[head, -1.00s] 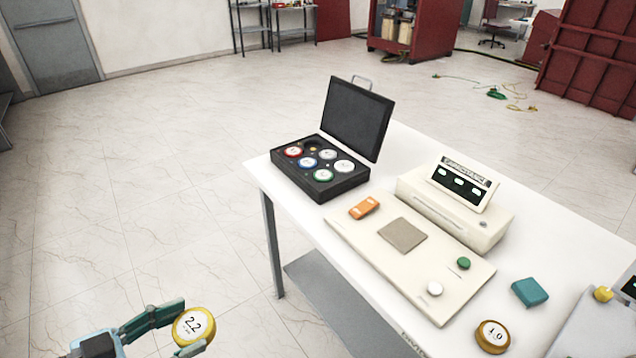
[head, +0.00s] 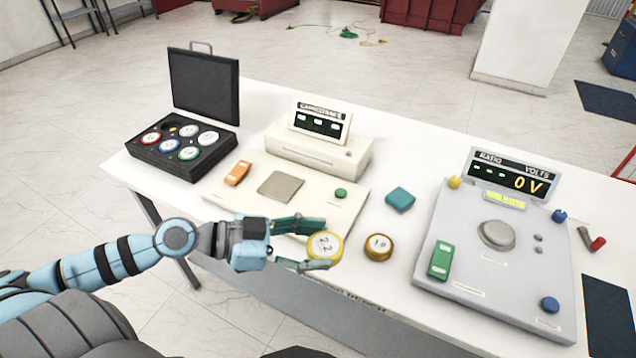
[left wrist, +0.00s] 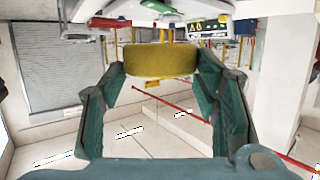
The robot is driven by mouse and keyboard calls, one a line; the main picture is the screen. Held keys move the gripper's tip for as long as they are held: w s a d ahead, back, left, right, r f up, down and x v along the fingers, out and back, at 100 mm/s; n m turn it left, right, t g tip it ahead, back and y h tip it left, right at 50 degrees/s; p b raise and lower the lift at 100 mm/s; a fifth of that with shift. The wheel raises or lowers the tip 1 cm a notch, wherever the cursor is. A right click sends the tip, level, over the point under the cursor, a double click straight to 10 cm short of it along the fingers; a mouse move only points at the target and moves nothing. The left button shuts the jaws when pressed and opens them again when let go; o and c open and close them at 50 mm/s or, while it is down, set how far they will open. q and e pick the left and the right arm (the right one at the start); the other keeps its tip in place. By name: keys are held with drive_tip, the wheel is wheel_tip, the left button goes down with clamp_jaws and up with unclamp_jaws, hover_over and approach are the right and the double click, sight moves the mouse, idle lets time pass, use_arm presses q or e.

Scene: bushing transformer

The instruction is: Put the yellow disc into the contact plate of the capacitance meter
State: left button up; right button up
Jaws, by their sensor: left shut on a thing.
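The yellow disc (head: 325,245) has a white face marked 2.2. My left gripper (head: 318,246) is shut on it, in front of the table's front edge. In the left wrist view the disc (left wrist: 160,61) sits edge-on between the two fingers (left wrist: 160,75). The capacitance meter (head: 318,150) stands on the table with its display on top. Its cream base board (head: 325,198) lies in front of it and bears a square grey-brown contact plate (head: 281,187). The plate is empty, behind and left of the disc. My arm covers part of the board's front edge. My right gripper is not in view.
An open black case (head: 185,160) with several coloured discs stands at the left. An orange block (head: 237,173) is on the board, with a green knob (head: 341,193). A 1.0 disc (head: 378,247) and a teal block (head: 399,200) lie right of it. A grey ratio meter (head: 497,250) fills the right.

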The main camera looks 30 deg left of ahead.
use_arm(q)
drive_tip(key=w+a+r+n+t+y+p, duration=0.2)
drive_tip(key=w+a+r+n+t+y, duration=0.15)
drive_tip(key=w+a, duration=0.9)
wheel_tip(320, 180, up, 4)
drive_tip(key=n+t+y, duration=0.2)
drive_tip(key=n+y, duration=0.3)
hover_over(275, 189)
drive_tip(key=shift+y, duration=0.25)
wheel_tip(275, 189, down, 20)
drive_tip(key=b, duration=1)
drive_tip(key=shift+f, duration=0.1)
drive_tip(key=shift+r, duration=0.2)
drive_tip(key=o, duration=1.4)
drive_tip(key=shift+f, duration=0.1)
drive_tip(key=shift+c, duration=0.2)
